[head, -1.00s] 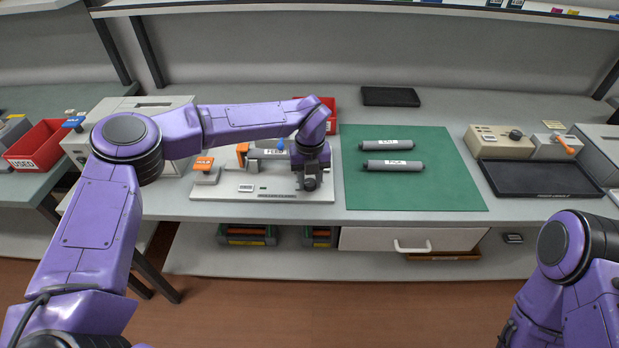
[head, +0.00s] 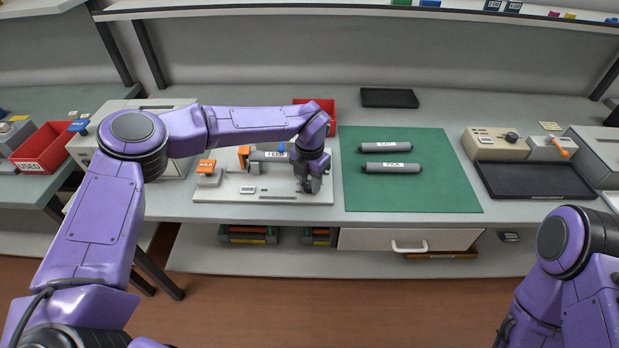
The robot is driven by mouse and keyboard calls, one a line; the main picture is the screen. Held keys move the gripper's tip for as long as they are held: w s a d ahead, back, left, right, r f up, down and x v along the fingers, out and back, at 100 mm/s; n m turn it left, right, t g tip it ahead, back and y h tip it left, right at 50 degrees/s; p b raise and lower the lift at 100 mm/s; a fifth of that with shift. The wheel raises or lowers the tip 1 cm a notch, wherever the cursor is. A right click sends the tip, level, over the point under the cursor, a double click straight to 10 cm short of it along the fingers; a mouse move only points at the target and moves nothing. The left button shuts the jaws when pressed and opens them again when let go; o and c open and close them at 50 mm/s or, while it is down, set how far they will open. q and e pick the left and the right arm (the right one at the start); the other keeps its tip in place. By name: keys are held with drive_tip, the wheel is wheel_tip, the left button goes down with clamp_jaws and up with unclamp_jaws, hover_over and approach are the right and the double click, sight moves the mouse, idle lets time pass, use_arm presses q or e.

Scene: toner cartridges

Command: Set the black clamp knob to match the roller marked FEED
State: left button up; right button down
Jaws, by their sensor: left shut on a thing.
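The roller marked FEED (head: 270,157) lies in a white fixture (head: 230,189) on the bench, left of the green mat. An orange part stands at its left end. My left gripper (head: 309,187) points down at the fixture's right end and is shut on the black clamp knob, which is mostly hidden by the fingers. The knob's setting cannot be read from here. My right arm shows at the right edge, but its gripper is out of view.
Two grey labelled rollers (head: 391,168) lie on the green mat (head: 410,195). A black tray (head: 535,181) and a beige box with a black knob (head: 497,145) stand right. A red USED bin (head: 45,147) is at left, and a red bin (head: 327,104) stands behind the fixture.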

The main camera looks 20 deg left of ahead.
sight(309, 184)
use_arm(q)
drive_tip(key=m+p, duration=0.1)
drive_tip(key=m, duration=0.5)
drive_tip(key=shift+r+p, duration=0.15)
drive_tip(key=shift+p, duration=0.25)
drive_tip(key=m+p, duration=0.1)
drive_tip(key=m, duration=0.5)
drive_tip(key=shift+w+m, duration=0.1)
drive_tip(key=shift+m, duration=0.2)
drive_tip(key=o, duration=1)
drive_tip(key=shift+o, duration=0.2)
wheel_tip(309, 184, up, 10)
drive_tip(key=b, duration=0.2)
drive_tip(key=shift+r, duration=0.2)
